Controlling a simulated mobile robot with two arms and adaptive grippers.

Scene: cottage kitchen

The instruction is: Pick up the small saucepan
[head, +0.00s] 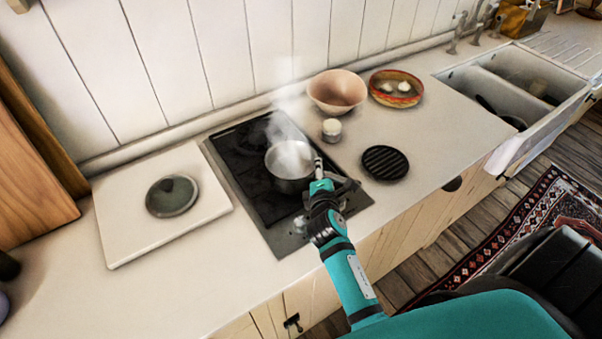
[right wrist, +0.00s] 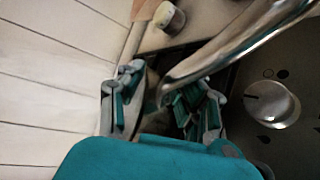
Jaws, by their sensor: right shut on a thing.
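The small metal saucepan (head: 287,172) stands on the dark stovetop (head: 240,160), with steam rising from it in the head view. My right gripper (head: 321,176) is at the saucepan's right side, shut on its handle. In the right wrist view the shiny curved handle (right wrist: 235,45) passes between the two fingers of my right gripper (right wrist: 163,100). The gripper and arm hide part of the handle in the head view. I cannot tell any gap between the pan's base and the stove. My left gripper is not in view.
A white board (head: 128,225) with a round lid (head: 172,195) lies left of the stove. To the right are a small jar (head: 332,130), a black round trivet (head: 385,162), a pink bowl (head: 337,92) and a red-rimmed dish (head: 396,88). A sink (head: 470,78) is farther right.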

